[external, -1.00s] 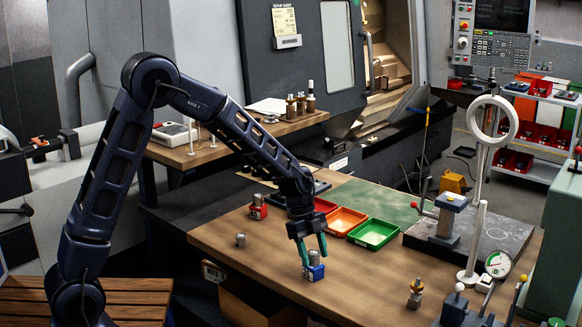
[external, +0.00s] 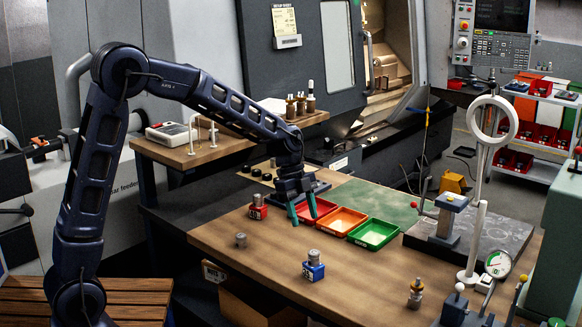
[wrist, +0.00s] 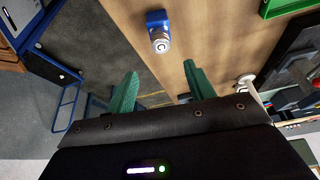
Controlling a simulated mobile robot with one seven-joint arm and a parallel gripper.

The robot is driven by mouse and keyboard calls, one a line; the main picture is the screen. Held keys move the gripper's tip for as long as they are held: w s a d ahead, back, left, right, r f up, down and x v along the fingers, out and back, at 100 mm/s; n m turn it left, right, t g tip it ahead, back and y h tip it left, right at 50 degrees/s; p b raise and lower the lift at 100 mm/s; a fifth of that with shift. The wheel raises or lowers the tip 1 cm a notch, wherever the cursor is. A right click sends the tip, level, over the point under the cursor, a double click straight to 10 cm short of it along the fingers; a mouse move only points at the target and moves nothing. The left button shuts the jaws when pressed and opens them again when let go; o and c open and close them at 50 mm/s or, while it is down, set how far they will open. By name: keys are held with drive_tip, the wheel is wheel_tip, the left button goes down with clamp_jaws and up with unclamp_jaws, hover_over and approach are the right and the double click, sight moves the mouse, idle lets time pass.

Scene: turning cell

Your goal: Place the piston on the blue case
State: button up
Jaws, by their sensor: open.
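The blue case (external: 313,272) stands on the wooden bench near its front edge. A silver cylindrical piston (external: 314,256) sits upright on top of it. In the wrist view the piston (wrist: 160,41) shows end-on over the blue case (wrist: 156,18), beyond the fingertips. My gripper (external: 303,218) is open and empty, above and behind the blue case, in front of the red tray. Its two green fingers (wrist: 161,68) are spread apart in the wrist view and touch nothing.
A red case (external: 258,212) with a silver part on top and a loose silver cylinder (external: 240,240) stand to the left. Red, orange (external: 342,221) and green (external: 374,233) trays lie behind. The bench around the blue case is clear.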

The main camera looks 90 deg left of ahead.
drive_tip(key=s+d+r+n+y, duration=0.1)
drive_tip(key=s+d+r+n, duration=0.1)
drive_tip(key=s+d+r, duration=0.6)
drive_tip(key=s+d+r+n+y, duration=0.1)
drive_tip(key=s+d+r+n, duration=0.2)
drive_tip(key=s+d, duration=0.5)
drive_tip(key=s+d+n+t, duration=0.1)
drive_tip(key=s+d+n, duration=0.2)
drive_tip(key=s, duration=0.6)
drive_tip(key=s+d+n+t+y, duration=0.1)
drive_tip(key=s+d+n, duration=0.1)
drive_tip(key=s+d, duration=0.6)
drive_tip(key=shift+s+d+n+y, duration=0.2)
drive_tip(key=shift+s+n+y, duration=0.1)
drive_tip(key=shift+s+n, duration=0.15)
